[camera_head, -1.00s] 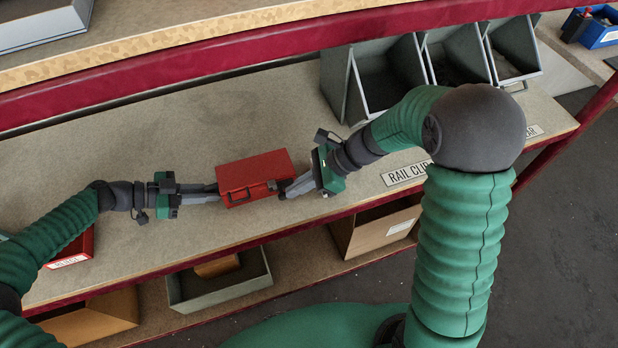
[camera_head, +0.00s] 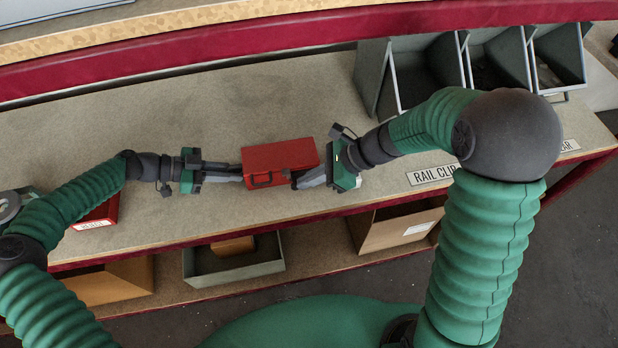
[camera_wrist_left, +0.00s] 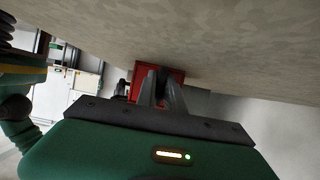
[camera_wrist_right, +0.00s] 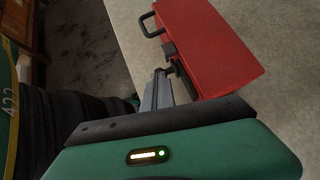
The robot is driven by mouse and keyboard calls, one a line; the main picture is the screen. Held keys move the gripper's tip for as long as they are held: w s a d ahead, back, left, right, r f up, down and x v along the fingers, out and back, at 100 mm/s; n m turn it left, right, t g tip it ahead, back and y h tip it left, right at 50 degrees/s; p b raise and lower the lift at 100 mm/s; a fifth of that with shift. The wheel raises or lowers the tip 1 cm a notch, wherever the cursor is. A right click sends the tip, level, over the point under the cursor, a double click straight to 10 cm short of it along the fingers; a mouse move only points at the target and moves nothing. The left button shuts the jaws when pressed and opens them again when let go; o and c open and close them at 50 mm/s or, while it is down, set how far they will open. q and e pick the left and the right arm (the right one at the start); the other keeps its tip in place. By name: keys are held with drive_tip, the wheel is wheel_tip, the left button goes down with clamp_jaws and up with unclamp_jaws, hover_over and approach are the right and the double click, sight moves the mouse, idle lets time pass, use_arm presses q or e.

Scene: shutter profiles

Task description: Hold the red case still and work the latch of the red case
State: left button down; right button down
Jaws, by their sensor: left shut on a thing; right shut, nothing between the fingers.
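The red case (camera_head: 281,158) lies on the shelf between my two grippers, its dark handle on the front side. My left gripper (camera_head: 238,173) is shut on the left end of the case; in the left wrist view the fingers reach the red case (camera_wrist_left: 177,73). My right gripper (camera_head: 296,179) is shut and empty at the front right corner of the case. In the right wrist view the right fingertips (camera_wrist_right: 160,76) are close beside a dark latch (camera_wrist_right: 169,50) on the front of the red case (camera_wrist_right: 212,42). I cannot tell whether they touch it.
Grey open bins (camera_head: 425,75) stand at the back right. A "RAIL CLIP" label (camera_head: 432,175) is on the shelf edge. A red tray (camera_head: 97,216) lies at the left. Boxes (camera_head: 235,265) sit on the lower shelf. The shelf behind the case is clear.

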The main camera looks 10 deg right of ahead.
use_arm(q)
drive_tip(key=shift+d, duration=0.15)
use_arm(e)
drive_tip(key=v, duration=1.3)
drive_tip(key=shift+d+r, duration=0.3)
use_arm(q)
drive_tip(key=c, duration=1.4)
unclamp_jaws()
drive_tip(key=shift+o, duration=0.2)
drive_tip(key=shift+v, duration=3.55)
use_arm(e)
drive_tip(key=shift+r, duration=0.2)
